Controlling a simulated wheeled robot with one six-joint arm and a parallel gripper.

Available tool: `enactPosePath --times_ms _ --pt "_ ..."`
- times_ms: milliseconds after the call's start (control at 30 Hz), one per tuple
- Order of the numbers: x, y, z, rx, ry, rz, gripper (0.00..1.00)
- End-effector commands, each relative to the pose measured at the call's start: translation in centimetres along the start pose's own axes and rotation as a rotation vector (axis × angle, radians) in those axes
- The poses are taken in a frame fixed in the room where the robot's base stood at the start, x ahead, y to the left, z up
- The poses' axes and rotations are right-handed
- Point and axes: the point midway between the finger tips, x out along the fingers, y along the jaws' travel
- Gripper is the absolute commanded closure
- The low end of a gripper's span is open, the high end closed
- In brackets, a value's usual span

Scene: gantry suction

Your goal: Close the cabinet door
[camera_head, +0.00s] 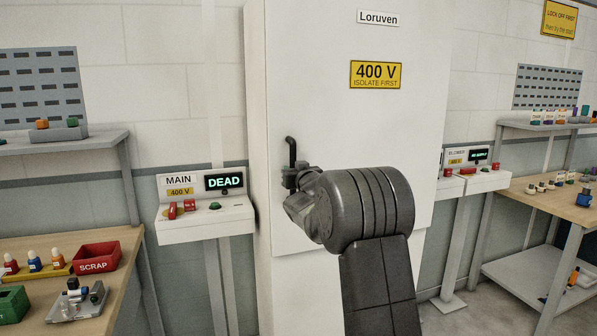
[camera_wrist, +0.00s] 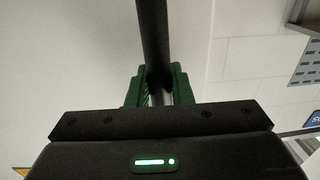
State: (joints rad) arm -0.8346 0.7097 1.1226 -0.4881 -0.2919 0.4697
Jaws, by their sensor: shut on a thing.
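The cabinet door (camera_head: 320,110) is a tall white panel with a "Loruven" label and a yellow "400 V ISOLATE FIRST" sign. In the head view it looks flush with the cabinet front, but I cannot tell whether a small gap remains. A dark vertical bar handle (camera_head: 291,150) stands on the door's left side. My gripper (camera_head: 290,178) is at the handle's lower part, partly hidden behind my wrist. In the wrist view the handle bar (camera_wrist: 154,40) runs down between the green fingers of my gripper (camera_wrist: 158,88), which are shut on it.
Left of the cabinet stands a MAIN panel (camera_head: 205,225) reading "DEAD". A BLOWER panel (camera_head: 482,182) is on the right. A wooden bench with a red SCRAP bin (camera_head: 96,257) is at the left, and another bench (camera_head: 545,205) is at the right.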

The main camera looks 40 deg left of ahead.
Motion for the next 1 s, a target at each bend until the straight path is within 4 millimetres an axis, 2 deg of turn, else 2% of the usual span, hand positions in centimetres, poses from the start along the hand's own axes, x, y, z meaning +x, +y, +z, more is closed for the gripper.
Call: enactPosePath --times_ms 167,533,567,633,1000 --pt "0.84 -0.10 -0.27 -0.001 0.005 -0.002 1.00" --pt "0.93 -0.13 -0.53 -0.003 0.010 -0.003 1.00" --pt "0.93 -0.14 -0.54 -0.003 0.010 -0.003 0.76" --pt "0.92 -0.12 -0.48 -0.003 0.009 -0.003 0.62" --pt "0.59 -0.04 -0.18 -0.001 0.004 -0.001 0.61"
